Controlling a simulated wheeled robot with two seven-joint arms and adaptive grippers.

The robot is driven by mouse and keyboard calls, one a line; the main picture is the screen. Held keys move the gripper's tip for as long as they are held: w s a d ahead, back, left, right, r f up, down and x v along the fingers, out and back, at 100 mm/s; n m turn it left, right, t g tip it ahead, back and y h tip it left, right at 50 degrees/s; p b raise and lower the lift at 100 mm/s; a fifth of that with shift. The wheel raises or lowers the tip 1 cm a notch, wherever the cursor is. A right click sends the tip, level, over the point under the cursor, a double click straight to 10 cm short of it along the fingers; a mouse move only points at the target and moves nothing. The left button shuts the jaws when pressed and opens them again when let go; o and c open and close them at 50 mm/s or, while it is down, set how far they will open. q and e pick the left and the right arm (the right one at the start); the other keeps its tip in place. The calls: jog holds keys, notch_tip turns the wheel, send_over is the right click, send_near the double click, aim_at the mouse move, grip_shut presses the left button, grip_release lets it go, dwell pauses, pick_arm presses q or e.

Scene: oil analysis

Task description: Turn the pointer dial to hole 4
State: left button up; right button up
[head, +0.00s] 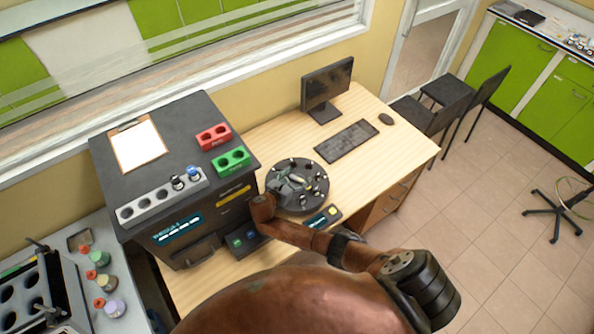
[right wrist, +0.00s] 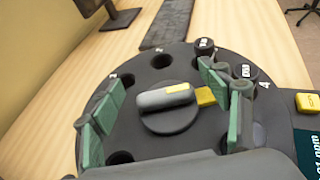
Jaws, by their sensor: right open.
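The pointer dial (right wrist: 168,112) is a dark round knob with a raised grip at the middle of a dark disc with holes round its rim. Its yellow pointer tip (right wrist: 205,96) points right, toward the side with the label 4 (right wrist: 264,86). The right finger hides part of the disc beyond the tip. In the head view the disc (head: 312,176) lies on the wooden desk. My right gripper (right wrist: 165,108), with green finger pads, is open over the disc, one finger on each side of the knob. I cannot tell whether a finger touches the pointer. My left gripper is not in view.
Small dark-capped pieces (right wrist: 204,46) stand at the disc's rim. A yellow button (right wrist: 307,102) is right of the disc. A keyboard (head: 346,141) and monitor (head: 327,88) are behind.

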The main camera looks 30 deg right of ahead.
aim_at(297, 178)
notch_tip(297, 178, up, 9)
jog(key=shift+f, duration=0.1)
dwell(0.7)
